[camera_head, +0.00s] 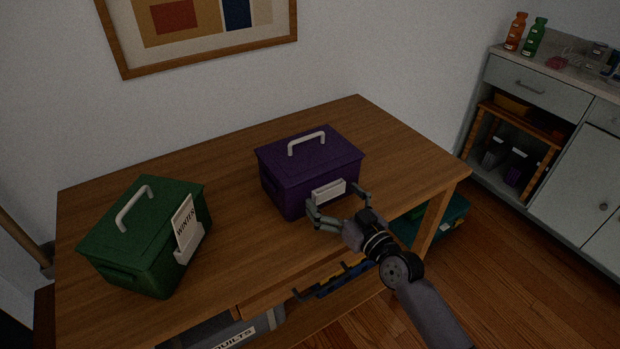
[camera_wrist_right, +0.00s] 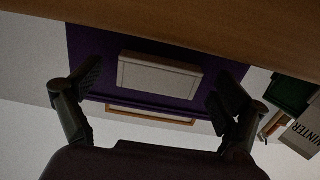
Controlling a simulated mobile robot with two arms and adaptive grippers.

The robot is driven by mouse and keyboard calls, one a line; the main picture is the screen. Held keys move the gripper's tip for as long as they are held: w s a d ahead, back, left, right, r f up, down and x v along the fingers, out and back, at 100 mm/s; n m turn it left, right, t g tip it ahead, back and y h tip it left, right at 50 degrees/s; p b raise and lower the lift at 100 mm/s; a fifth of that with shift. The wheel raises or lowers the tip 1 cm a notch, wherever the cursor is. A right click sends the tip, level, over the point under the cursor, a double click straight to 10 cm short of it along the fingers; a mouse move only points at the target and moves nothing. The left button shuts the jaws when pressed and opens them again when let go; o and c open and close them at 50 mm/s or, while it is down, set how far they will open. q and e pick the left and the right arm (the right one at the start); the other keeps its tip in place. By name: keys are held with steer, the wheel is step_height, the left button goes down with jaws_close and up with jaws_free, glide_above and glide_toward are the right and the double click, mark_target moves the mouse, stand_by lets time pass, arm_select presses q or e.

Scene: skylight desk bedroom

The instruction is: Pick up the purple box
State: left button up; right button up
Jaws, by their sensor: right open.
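The purple box (camera_head: 308,172) stands on the wooden table, with a pale handle on its lid and a blank white label holder (camera_head: 329,191) on its front. In the right wrist view the purple box (camera_wrist_right: 215,66) and its label holder (camera_wrist_right: 158,74) lie ahead of the fingers, upside down. My right gripper (camera_head: 338,206) is open at the front of the box, its fingers spread to either side of the label holder. In the right wrist view my right gripper (camera_wrist_right: 162,88) holds nothing between its fingers. My left gripper is not in view.
A green box (camera_head: 150,240) labelled WINTER stands at the left on the wooden table (camera_head: 232,205). Below the table are a bin labelled QUILTS (camera_head: 215,333) and a teal case (camera_head: 440,216). A grey cabinet (camera_head: 535,105) with bottles stands at the right. The tabletop between the boxes is clear.

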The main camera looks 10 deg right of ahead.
steer(key=shift+s, duration=0.1)
steer(key=c, duration=1.5)
steer(key=shift+r, duration=0.15)
